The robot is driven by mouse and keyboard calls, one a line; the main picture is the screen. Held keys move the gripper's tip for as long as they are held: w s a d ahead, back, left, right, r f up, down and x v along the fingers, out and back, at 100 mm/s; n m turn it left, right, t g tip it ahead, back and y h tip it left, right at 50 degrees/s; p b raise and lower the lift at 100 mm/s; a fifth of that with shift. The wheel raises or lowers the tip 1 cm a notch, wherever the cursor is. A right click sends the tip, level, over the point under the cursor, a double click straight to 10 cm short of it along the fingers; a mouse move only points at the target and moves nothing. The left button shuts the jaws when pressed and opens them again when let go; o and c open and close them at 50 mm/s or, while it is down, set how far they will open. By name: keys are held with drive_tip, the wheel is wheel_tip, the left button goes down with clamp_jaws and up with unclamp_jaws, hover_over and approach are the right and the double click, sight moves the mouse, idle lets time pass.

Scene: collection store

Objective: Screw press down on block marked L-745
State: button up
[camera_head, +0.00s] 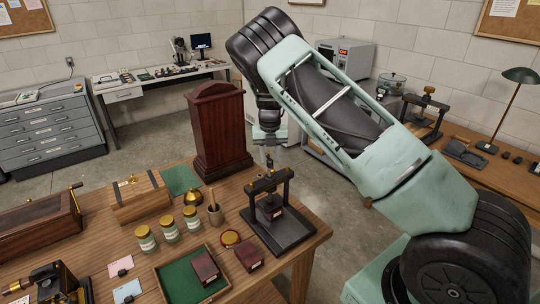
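A black screw press (269,185) stands on the near wooden table, on a dark base plate near the table's right corner. A dark red block (269,209) with a pale label sits under its screw, between the posts. I cannot read the label or tell whether the screw touches the block. My arm arches over from the right, and my gripper (269,158) points down just above the top of the press. The fingers are too small to tell if they are open, or touching the press handle. Two similar dark red blocks (205,268) (249,256) lie left of the press.
A green-lined tray (163,285), lidded jars (146,238), a mortar (214,215) and a brass bell (191,197) stand left of the press. A tall dark red wooden case (218,130) rises close behind. Another press (427,110) stands on the right bench.

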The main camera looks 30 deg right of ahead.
sight(269, 158)
wheel_tip(269, 158, up, 17)
drive_tip(key=b, duration=0.4)
drive_tip(key=shift+r+b, duration=0.2)
drive_tip(key=shift+b, duration=0.2)
drive_tip(key=s+a+f+n+y+b, duration=0.1)
drive_tip(key=s+a+f+n+b, duration=0.15)
drive_tip(key=s+a+n, duration=0.45)
drive_tip(key=s+a+f+n+g+y+b, duration=0.1)
drive_tip(key=s+a+f+n+b, duration=0.1)
drive_tip(key=s+a+f+n, duration=0.45)
drive_tip(key=s+a+f+n+y+b, duration=0.15)
drive_tip(key=s+a+n, duration=0.25)
drive_tip(key=a+n, duration=0.6)
drive_tip(key=s+a+f+n+h+b, duration=0.1)
drive_tip(key=s+a+f+n+b, duration=0.1)
drive_tip(key=s+n, duration=0.9)
drive_tip(key=s+a+f+n+t+h+b, duration=0.1)
drive_tip(key=s+a+f+n+h+b, duration=0.1)
drive_tip(key=s+n, duration=1)
drive_tip(key=a+f+n, duration=0.1)
drive_tip(key=a+n, duration=0.1)
drive_tip(key=n, duration=0.1)
drive_tip(key=shift+f, duration=0.15)
